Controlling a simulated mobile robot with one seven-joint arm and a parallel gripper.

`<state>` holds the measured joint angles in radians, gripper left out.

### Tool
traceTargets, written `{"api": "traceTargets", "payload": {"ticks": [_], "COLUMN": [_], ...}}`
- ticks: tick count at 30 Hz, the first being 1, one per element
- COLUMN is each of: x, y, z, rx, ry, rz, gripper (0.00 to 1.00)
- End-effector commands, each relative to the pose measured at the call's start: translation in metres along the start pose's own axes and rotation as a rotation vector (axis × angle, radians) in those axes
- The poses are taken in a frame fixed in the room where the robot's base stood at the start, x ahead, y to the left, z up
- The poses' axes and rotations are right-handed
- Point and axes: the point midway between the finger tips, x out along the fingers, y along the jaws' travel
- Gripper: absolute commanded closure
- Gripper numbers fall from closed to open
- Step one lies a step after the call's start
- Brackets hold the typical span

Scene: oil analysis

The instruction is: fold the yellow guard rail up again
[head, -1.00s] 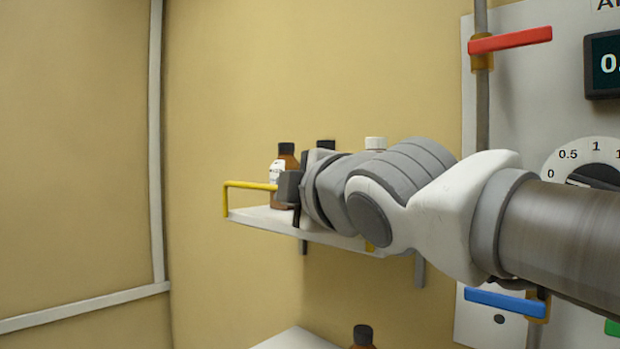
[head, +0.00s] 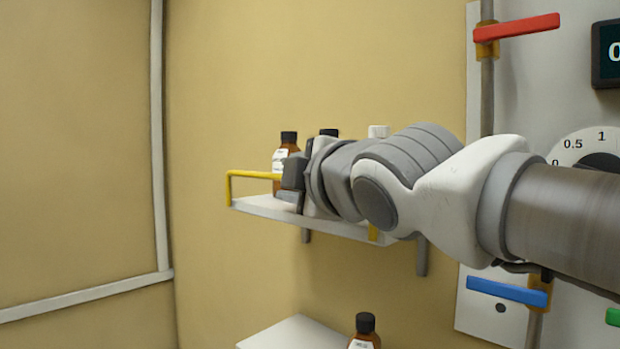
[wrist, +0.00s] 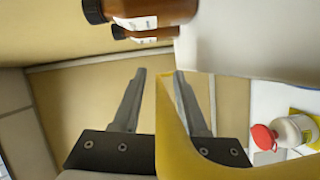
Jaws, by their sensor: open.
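The yellow guard rail (head: 256,174) shows at the left end of the white wall shelf (head: 264,209). Its left post rises above the shelf edge, and a short yellow piece (head: 373,233) shows at the edge further right. My arm hides the middle, so its full angle cannot be told. My gripper (head: 292,190) is at the shelf's front, by the rail. In the wrist view my gripper (wrist: 160,100) is open, and the yellow rail (wrist: 168,120) passes between its fingers, nearer the right one. Whether they touch is unclear.
Brown bottles (head: 286,155) stand on the shelf behind my gripper, with a white-capped one (head: 378,131) further right. A lower shelf (head: 290,335) holds another brown bottle (head: 365,330). Red (head: 515,28) and blue (head: 507,291) handles are on the right. Left of the shelf is free.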

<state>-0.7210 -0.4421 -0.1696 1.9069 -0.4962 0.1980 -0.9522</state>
Motion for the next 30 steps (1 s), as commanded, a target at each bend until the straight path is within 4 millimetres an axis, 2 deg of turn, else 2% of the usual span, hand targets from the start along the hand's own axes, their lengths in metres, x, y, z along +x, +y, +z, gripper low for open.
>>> {"api": "traceTargets", "payload": {"ticks": [4, 8, 24, 30], "x": [-0.005, -0.021, -0.134, -0.164], "y": [0.000, 0.000, -0.001, -0.001], "z": [0.000, -0.001, 0.000, 0.000], "rx": [0.000, 0.001, 0.001, 0.001], "ry": [0.001, 0.003, 0.003, 0.002], "rz": [0.002, 0.004, 0.006, 0.003], "gripper": [0.58, 0.58, 0.58, 0.58]}}
